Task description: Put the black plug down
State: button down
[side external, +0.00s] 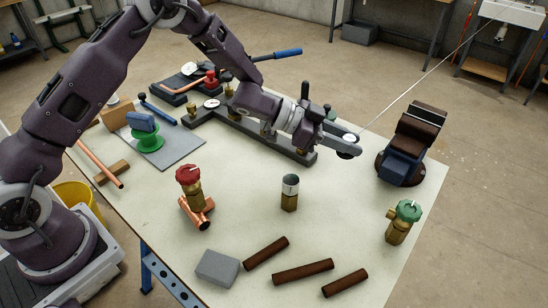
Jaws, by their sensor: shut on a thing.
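My gripper (345,145) is at the end of my arm, right of the middle of the table and above its surface. Its fingers are shut on a small dark piece with a pale ring (349,137), which I take to be the black plug. The fingers hide most of it, so its shape and tilt are unclear. I cannot tell exactly how high it is above the table (345,215).
A dark bar (280,142) with brass fittings lies behind my gripper, and a blue vise (402,160) stands to the right. In front are a brass fitting (289,198), a red-knobbed valve (190,178), a green-knobbed valve (405,215), brown pipes (302,271) and a grey block (217,268).

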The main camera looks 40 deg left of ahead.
jog(key=r, duration=0.2)
jog(key=a+r, duration=0.1)
jog(key=r, duration=0.2)
jog(key=s+a+n+t+y, duration=0.1)
jog(key=s+a, duration=0.3)
jog(key=a, duration=1.1)
jog(key=n+t, duration=0.1)
send_over(232, 163)
jog(key=shift+y, duration=0.4)
notch_tip(232, 163, down, 15)
jog(key=shift+s, duration=0.1)
jog(key=shift+f, duration=0.1)
jog(key=c, duration=1.1)
grip_release()
